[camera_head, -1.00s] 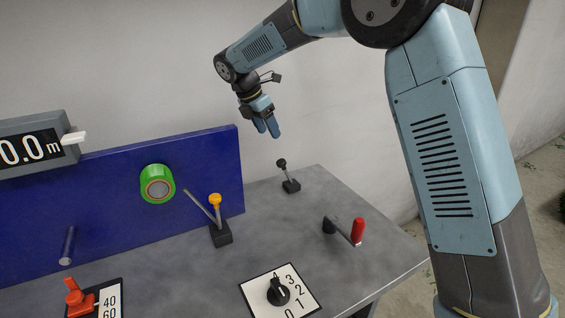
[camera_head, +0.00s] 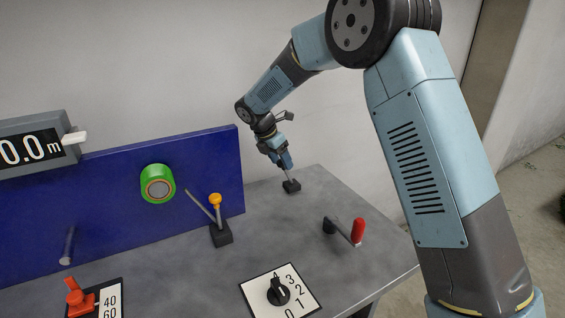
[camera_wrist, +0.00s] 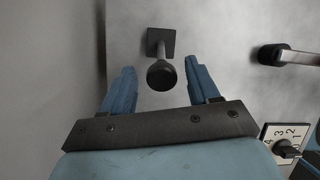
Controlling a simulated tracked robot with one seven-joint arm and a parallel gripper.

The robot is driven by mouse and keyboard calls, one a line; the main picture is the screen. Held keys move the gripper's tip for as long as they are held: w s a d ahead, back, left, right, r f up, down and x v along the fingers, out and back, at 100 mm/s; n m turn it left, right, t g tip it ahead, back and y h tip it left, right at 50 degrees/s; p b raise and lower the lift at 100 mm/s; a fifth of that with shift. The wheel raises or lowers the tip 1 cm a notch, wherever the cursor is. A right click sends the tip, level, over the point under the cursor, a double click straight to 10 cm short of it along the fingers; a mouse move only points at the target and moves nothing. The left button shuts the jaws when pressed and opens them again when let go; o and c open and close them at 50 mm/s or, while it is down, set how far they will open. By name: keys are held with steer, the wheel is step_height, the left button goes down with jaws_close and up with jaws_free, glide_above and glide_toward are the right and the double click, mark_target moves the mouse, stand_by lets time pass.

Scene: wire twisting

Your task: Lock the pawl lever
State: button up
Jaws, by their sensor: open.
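A small lever with a black ball knob (camera_wrist: 162,75) stands on a square black base (camera_head: 292,187) at the back right of the bench. My gripper (camera_head: 286,162) is just above this base, pointing down. In the wrist view my open fingers (camera_wrist: 159,68) have the knob between them, with gaps on both sides. In the head view the gripper hides the knob, and only a short piece of the stem shows below it. Another lever with a yellow knob (camera_head: 215,199) stands on a black base left of it. No label tells which one is the pawl lever.
A red-handled crank (camera_head: 357,232) and a numbered rotary dial (camera_head: 279,291) are in front. A blue panel (camera_head: 95,200) carries a green roll (camera_head: 157,184). A red switch (camera_head: 77,297) and a display (camera_head: 32,147) are at left. The wall is close behind the gripper.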

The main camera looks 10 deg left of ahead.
steer(key=shift+w+d+f, duration=0.1)
steer(key=shift+d+f, duration=0.1)
steer(key=shift+f, duration=0.3)
steer(key=shift+c, duration=0.3)
